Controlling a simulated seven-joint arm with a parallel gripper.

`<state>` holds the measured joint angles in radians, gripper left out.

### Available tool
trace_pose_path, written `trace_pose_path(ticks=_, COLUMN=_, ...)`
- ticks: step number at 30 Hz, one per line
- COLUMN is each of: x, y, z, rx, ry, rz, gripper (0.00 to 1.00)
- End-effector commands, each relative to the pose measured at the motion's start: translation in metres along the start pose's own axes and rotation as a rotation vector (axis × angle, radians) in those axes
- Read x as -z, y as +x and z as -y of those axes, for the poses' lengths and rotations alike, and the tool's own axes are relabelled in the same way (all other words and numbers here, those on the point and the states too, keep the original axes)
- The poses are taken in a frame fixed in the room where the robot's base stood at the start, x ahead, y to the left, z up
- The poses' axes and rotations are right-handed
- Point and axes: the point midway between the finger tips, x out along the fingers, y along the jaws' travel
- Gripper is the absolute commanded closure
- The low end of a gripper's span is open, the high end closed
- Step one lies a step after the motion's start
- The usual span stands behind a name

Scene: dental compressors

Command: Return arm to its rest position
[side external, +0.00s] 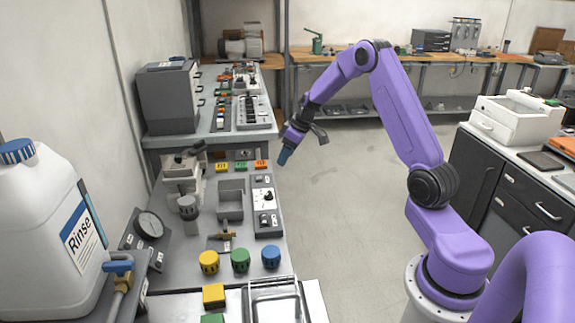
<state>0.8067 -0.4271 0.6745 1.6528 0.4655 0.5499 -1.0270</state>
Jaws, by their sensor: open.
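My arm is purple with black joints and arches over the open floor from the right.
A white Rinse jug (45,240) stands front left. Yellow (209,262), green (240,260) and blue (271,257) knobs sit on the bench, with a metal tray (274,305) in front. A grey cabinet (166,98) stands behind. The floor (340,210) is clear.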

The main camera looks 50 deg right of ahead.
Motion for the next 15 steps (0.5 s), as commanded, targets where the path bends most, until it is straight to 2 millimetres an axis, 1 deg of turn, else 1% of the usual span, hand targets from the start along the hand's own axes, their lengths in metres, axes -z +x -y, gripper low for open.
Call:
trace_pose_path(ticks=2, x=0.005, y=-0.003, z=0.015, rx=0.013, ry=-0.019, rz=0.004, gripper=0.36)
trace_pose_path(ticks=5, x=0.015, y=-0.010, z=0.053, rx=0.046, ry=-0.063, rz=0.019, gripper=0.36)
trace_pose_path(ticks=6, x=0.018, y=-0.015, z=0.074, rx=0.064, ry=-0.085, rz=0.029, gripper=0.36)
trace_pose_path(ticks=8, x=0.021, y=-0.024, z=0.108, rx=0.090, ry=-0.124, rz=0.046, gripper=0.36)
trace_pose_path(ticks=9, x=0.020, y=-0.030, z=0.132, rx=0.109, ry=-0.151, rz=0.059, gripper=0.36)
trace_pose_path(ticks=10, x=0.019, y=-0.035, z=0.149, rx=0.121, ry=-0.171, rz=0.070, gripper=0.36)
trace_pose_path(ticks=11, x=0.017, y=-0.040, z=0.166, rx=0.133, ry=-0.190, rz=0.080, gripper=0.36)
trace_pose_path(ticks=12, x=0.013, y=-0.047, z=0.188, rx=0.148, ry=-0.216, rz=0.095, gripper=0.36)
trace_pose_path(ticks=13, x=0.010, y=-0.052, z=0.203, rx=0.157, ry=-0.236, rz=0.106, gripper=0.36)
trace_pose_path(ticks=15, x=-0.002, y=-0.065, z=0.238, rx=0.179, ry=-0.283, rz=0.133, gripper=0.36)
